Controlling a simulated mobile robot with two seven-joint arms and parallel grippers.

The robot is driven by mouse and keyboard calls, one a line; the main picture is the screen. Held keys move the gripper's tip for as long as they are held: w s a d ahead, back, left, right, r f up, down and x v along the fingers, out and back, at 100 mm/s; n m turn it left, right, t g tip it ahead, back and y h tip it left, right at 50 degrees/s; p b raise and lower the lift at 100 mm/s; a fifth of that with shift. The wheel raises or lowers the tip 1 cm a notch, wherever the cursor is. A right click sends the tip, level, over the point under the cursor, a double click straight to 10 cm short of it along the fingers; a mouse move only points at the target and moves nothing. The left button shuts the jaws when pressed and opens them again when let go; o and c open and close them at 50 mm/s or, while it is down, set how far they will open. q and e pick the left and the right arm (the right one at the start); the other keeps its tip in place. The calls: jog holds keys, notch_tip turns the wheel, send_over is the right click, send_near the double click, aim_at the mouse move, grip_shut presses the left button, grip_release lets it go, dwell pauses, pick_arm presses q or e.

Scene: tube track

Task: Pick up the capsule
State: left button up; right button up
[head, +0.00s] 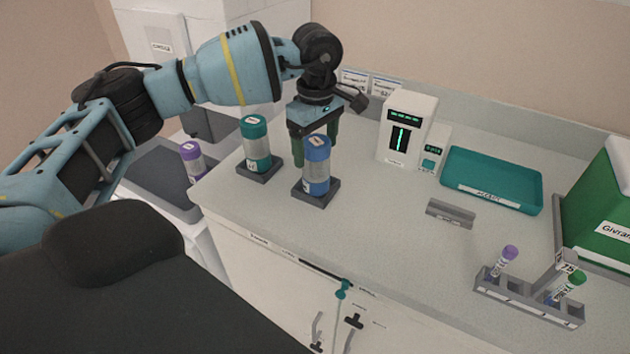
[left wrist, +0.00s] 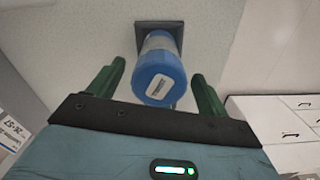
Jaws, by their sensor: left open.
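Capsules stand on the counter in the head view. A blue-capped capsule (head: 316,166) stands upright on a dark square base, and a teal-capped capsule (head: 256,143) stands on a similar base to its left. A purple-capped capsule (head: 192,160) stands lower, at the far left. In the left wrist view, the blue capsule (left wrist: 159,75) lies between and ahead of the open green fingers (left wrist: 155,85), with gaps on both sides. My right gripper is not in view.
A white reader device (head: 407,130) and a teal tray (head: 491,180) stand at the back. A grey rack (head: 527,297) with small tubes is at front right, near a green box (head: 607,215). A small grey holder (head: 450,213) sits mid-counter. The counter around it is clear.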

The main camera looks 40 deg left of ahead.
pick_arm(q)
jog(key=shift+f, duration=0.95)
jog(key=shift+c, duration=1.1)
jog(key=c, duration=1)
jog(key=shift+r, duration=0.2)
